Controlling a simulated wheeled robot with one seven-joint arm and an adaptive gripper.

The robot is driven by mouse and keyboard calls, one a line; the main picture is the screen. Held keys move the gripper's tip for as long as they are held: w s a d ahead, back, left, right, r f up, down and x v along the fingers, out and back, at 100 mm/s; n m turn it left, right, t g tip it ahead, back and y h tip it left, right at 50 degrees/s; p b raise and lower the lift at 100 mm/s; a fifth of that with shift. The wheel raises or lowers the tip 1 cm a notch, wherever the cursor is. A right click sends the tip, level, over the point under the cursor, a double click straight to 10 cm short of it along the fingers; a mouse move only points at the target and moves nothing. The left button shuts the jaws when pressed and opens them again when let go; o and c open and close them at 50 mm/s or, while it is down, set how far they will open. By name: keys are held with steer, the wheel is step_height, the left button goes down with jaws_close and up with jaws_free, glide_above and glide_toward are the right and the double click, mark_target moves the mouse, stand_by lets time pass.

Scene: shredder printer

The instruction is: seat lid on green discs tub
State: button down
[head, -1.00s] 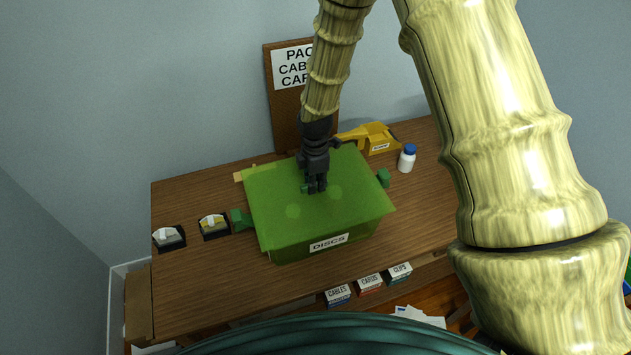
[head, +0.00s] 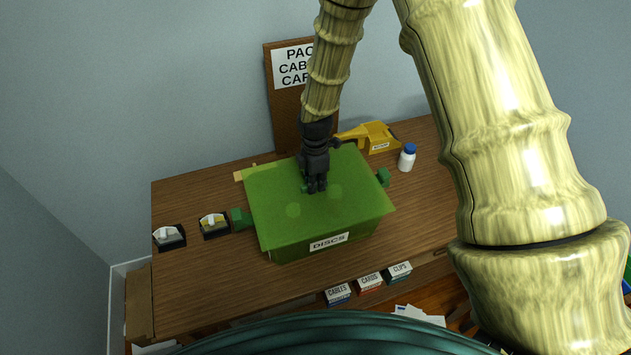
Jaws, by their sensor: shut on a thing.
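The green tub (head: 300,252) labelled DISCS stands on the wooden desk, with a green handle showing at its left and right sides. The flat green lid (head: 285,222) lies over the top of the tub, covering its opening. My gripper (head: 316,188) points down at the middle of the lid and is shut on the lid's small grip, mostly hidden by the fingers. The lid's front edge lies close above the DISCS label. I cannot tell whether the lid is fully down on the rim all round.
Behind the tub are a yellow scoop-like holder (head: 372,137) and a white bottle with a blue cap (head: 407,159). Two small dark trays (head: 214,224) sit to the left. A sign board (head: 285,110) leans at the back. The desk's front left is clear.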

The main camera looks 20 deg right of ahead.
steer(key=shift+f+b, duration=0.3)
steer(key=shift+f, duration=0.35)
steer(key=c, duration=1.3)
jaws_free()
step_height(320, 180, up, 12)
steer(key=shift+f, duration=0.1)
steer(key=shift+d, duration=0.1)
